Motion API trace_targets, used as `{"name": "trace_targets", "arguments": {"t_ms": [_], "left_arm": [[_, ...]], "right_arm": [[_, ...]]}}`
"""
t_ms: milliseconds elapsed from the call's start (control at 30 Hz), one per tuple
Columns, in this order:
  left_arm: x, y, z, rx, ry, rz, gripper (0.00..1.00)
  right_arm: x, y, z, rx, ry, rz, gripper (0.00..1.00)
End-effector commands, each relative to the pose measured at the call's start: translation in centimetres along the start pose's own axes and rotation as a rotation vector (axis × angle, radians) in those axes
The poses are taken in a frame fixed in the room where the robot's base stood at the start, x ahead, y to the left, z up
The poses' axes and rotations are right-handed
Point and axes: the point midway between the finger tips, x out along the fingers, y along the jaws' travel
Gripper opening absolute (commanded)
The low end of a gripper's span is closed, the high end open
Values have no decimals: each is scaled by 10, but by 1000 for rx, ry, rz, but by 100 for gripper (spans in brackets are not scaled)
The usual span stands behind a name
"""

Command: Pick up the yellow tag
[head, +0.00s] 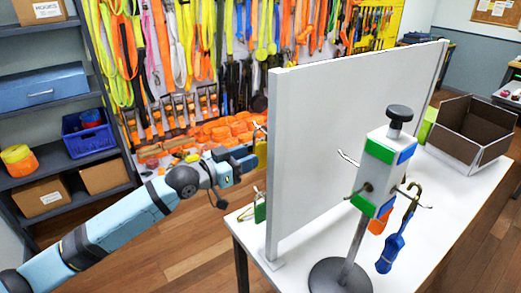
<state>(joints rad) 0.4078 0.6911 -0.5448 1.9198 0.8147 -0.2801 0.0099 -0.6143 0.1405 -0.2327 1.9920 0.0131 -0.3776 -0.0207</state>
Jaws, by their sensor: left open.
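A small yellow piece (260,181), which looks like the yellow tag, shows at the left edge of the upright white panel (350,130); the panel hides part of it. My left gripper (248,158) is open, close to the panel's left edge and just above and left of the yellow piece. I cannot tell whether it touches it. A green tag (260,210) shows just below, by a wire hook. A blue tag (391,248) and an orange tag (379,222) hang at a stand (378,165) in front of the panel. My right gripper is out of view.
The panel stands on a white table (450,190) and blocks the view behind it. An open box (475,130) sits at the table's back right. Shelves (60,110) with boxes stand left, and a wall of straps (190,50) is behind.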

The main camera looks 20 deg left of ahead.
Motion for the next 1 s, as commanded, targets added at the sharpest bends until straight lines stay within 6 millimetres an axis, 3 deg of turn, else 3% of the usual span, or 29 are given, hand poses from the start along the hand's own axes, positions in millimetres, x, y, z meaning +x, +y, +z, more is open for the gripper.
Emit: {"name": "trace_targets", "arguments": {"t_ms": [333, 667, 833, 1000], "left_arm": [[45, -5, 2, -1, 2, 0, 40], [52, -6, 4, 1, 1, 0, 40], [52, -6, 4, 1, 1, 0, 1], [52, -6, 4, 1, 1, 0, 0]], "right_arm": [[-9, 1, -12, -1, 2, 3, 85], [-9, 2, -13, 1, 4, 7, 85], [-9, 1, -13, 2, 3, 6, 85], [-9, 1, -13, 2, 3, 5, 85]]}}
